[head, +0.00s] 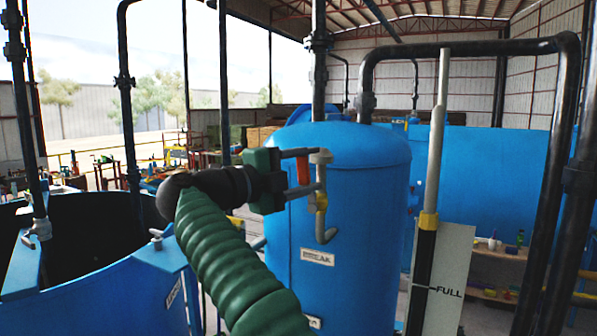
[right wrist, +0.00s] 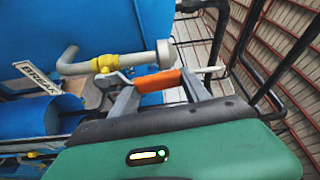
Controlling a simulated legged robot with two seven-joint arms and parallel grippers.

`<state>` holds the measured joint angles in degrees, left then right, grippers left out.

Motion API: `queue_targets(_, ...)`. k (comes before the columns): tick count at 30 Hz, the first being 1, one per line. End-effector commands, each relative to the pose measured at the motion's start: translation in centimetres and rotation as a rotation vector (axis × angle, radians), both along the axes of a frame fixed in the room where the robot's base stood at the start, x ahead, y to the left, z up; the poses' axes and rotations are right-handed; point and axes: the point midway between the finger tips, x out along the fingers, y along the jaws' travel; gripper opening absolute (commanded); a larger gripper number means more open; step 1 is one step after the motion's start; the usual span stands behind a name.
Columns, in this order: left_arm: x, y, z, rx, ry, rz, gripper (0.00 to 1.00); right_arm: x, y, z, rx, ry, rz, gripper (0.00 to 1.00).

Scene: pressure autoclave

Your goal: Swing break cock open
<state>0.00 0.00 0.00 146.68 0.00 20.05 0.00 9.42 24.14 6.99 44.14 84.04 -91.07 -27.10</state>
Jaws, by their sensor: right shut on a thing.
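The break cock is a small grey pipe with a yellow valve body (head: 321,200) and a bent-down spout, in front of the blue tank (head: 350,160). Its yellow body also shows in the right wrist view (right wrist: 104,63). Its orange handle (head: 302,170) stands upright just left of the pipe in the head view. My right gripper (head: 304,172) is shut on the handle. In the right wrist view the orange handle (right wrist: 158,80) lies between the two grey fingers. A label (right wrist: 36,78) reading BREAK is beside the pipe. My left gripper is not in view.
A grey-topped level post (head: 430,190) and a board marked FULL (head: 452,275) stand right of the tank. Black pipes (head: 560,150) rise further right. An open blue vessel (head: 110,300) is at the lower left. Workbenches (head: 500,255) are behind.

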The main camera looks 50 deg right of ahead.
Motion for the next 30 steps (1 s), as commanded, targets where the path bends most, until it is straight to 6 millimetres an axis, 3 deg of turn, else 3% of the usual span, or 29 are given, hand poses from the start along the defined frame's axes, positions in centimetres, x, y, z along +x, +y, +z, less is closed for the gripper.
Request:
queue_targets(23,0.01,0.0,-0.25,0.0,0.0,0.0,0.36,-0.84,-0.23,-0.57,0.042,-0.11,-0.001,0.0)
queue_targets(24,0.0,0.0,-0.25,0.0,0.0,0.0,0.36,-0.84,-0.23,-0.58,0.042,-0.11,-0.002,0.56)
queue_targets(26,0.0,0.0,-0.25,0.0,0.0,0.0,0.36,-0.85,-0.23,-0.54,0.041,-0.109,-0.002,0.64)
queue_targets(30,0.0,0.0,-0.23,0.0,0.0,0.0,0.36,-0.89,-0.24,-0.41,0.038,-0.11,-0.001,0.64)
